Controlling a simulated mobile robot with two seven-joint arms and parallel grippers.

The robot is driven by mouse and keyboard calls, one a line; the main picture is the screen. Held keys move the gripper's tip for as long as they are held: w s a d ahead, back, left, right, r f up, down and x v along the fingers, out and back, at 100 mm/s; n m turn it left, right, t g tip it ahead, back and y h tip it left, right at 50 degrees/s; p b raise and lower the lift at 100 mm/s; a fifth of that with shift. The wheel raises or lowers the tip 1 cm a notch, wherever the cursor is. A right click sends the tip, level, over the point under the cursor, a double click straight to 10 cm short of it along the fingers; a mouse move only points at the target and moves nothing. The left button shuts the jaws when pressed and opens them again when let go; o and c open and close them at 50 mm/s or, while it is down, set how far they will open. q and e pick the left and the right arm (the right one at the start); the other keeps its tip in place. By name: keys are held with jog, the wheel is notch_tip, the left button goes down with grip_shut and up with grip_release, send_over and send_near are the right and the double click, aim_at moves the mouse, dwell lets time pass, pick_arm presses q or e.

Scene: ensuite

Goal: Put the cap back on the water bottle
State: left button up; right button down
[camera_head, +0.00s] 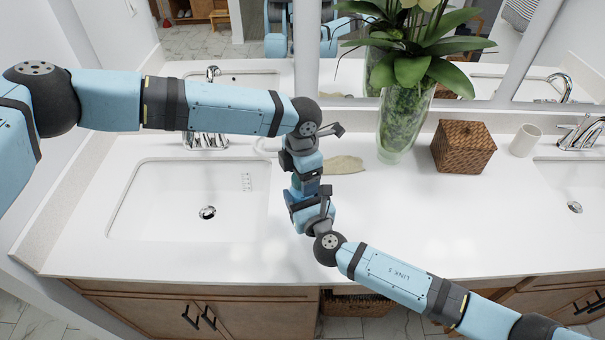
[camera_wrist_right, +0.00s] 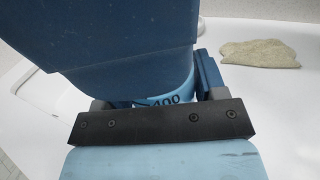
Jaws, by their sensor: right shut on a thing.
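The water bottle (camera_wrist_right: 166,98) is a light blue cylinder with dark print ending in "400". It shows in the right wrist view, mostly covered. My right gripper (camera_head: 309,196) is shut on it, with a finger at each side. My left gripper (camera_head: 304,166) is directly above the right one in the head view, very close to it. A large dark blue body fills the upper middle of the right wrist view and hides the bottle's top. I cannot make out the cap, nor whether the left fingers are open or shut.
The white counter (camera_head: 420,225) is clear to the right. A sink (camera_head: 160,215) lies at left.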

pick_arm(q)
jog(key=shift+w+r, duration=0.1)
jog(key=shift+r, duration=2.2)
jog(key=shift+c, duration=0.2)
